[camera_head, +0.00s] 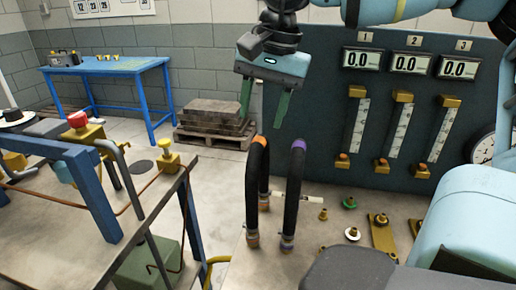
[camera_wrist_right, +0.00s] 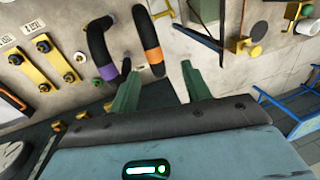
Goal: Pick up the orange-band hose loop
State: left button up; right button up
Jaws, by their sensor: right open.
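The orange-band hose loop (camera_head: 252,190) is a black arch standing upright on the bench, with an orange band at its top. In the right wrist view its orange band (camera_wrist_right: 154,56) shows between my green fingertips, nearer the left one. A similar loop with a purple band (camera_head: 293,195) stands just to its right; it also shows in the right wrist view (camera_wrist_right: 97,45). My right gripper (camera_head: 262,122) is open and empty, fingers pointing down, just above the top of the orange-band loop. I cannot tell whether they touch. My left gripper is not in view.
A panel (camera_head: 330,110) with three displays and gauges stands behind the bench (camera_head: 225,265). Brass fittings (camera_head: 380,235) lie right of the loops. A blue table (camera_head: 110,66) and a loaded pallet (camera_head: 215,140) are further back. A blue-framed workbench (camera_head: 95,205) is at left.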

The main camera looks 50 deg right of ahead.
aim_at(261, 137)
jog(key=shift+w+f, duration=0.2)
jog(key=shift+f, duration=0.8)
notch_tip(261, 137, down, 4)
jog(key=shift+f, duration=0.25)
jog(key=shift+w+a+f, duration=0.1)
jog(key=shift+a+f, duration=0.05)
jog(key=shift+f, duration=0.2)
grip_shut()
